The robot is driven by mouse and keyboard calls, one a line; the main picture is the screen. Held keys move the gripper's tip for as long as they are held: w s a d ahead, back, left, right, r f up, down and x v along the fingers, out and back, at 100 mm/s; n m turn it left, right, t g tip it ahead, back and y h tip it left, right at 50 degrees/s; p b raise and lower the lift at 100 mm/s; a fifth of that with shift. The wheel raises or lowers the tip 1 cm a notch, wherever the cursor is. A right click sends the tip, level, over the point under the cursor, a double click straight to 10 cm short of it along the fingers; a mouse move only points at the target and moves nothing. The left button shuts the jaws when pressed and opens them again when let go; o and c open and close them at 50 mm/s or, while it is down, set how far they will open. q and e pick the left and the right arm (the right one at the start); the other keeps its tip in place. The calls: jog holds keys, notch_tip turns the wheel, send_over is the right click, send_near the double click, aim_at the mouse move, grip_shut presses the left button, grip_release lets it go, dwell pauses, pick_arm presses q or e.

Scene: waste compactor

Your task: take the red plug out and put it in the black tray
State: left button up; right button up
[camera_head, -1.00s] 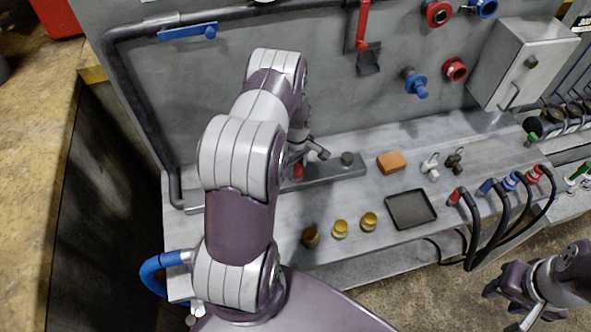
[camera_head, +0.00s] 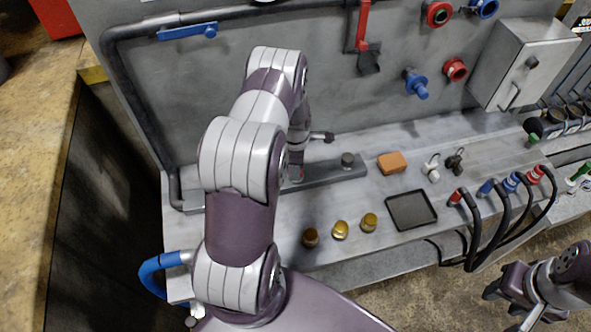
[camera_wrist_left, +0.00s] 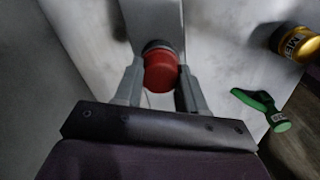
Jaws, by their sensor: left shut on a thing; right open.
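The red plug (camera_wrist_left: 162,72) sits between the two fingers of my left gripper (camera_wrist_left: 160,88) in the left wrist view, at the end of a grey bar. In the head view only a little of the plug (camera_head: 298,174) shows under my left gripper (camera_head: 297,160), at the grey rail (camera_head: 330,173). My left gripper is shut on the plug. My left arm hides part of the rail. The black tray (camera_head: 411,210) lies empty on the bench to the right. My right gripper (camera_head: 507,306) is open and empty at the lower right.
Several brass caps (camera_head: 340,230) stand left of the tray. An orange block (camera_head: 391,163) and small fittings (camera_head: 432,168) lie behind it. Black hoses with red and blue ends (camera_head: 480,220) are right of it. A blue wall fitting (camera_head: 416,84) sticks out above the bench.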

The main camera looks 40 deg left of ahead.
pick_arm(q)
jog(key=n, duration=0.6)
jog(key=shift+n, duration=0.8)
jog(key=n, duration=0.5)
jog(key=o, duration=1.2)
jog(key=shift+c, duration=0.2)
jog(key=shift+c, duration=0.4)
